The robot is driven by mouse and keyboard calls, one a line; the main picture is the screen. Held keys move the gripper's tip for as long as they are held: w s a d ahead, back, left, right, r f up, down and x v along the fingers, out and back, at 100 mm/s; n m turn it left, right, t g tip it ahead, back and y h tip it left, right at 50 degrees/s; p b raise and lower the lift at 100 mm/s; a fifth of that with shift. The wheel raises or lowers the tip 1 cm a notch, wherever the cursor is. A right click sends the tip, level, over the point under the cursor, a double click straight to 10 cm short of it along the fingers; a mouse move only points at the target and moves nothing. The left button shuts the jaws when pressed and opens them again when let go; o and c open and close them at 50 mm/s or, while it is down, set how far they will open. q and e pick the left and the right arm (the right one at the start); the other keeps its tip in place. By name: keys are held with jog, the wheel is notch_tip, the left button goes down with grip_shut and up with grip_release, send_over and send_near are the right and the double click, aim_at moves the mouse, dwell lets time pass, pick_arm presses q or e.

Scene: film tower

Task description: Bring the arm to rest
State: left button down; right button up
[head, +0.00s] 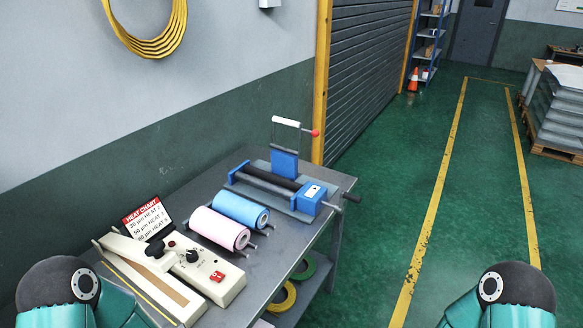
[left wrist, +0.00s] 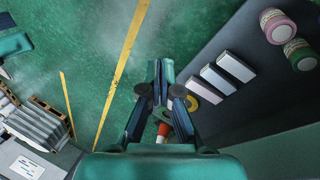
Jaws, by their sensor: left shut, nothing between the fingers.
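My left gripper (left wrist: 160,66) shows in the left wrist view, shut and empty, with its fingers together over the green floor. It is apart from the dark surface at the right of that view. In the head view only upper parts of my two teal arms show, at the bottom left and bottom right corners.
A grey bench (head: 318,196) carries a heat sealer (head: 212,268), a pink roll (head: 218,228), a blue roll (head: 240,209) and a blue cranked device (head: 284,165). The yellow-lined floor lane (head: 474,180) is clear. A loaded pallet (head: 557,152) stands right.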

pick_arm(q)
jog(key=s+f+n+b, duration=0.3)
jog(key=f+b, duration=0.7)
jog(key=f, duration=0.1)
jog(key=shift+s+f, duration=0.3)
jog(key=shift+f, duration=0.05)
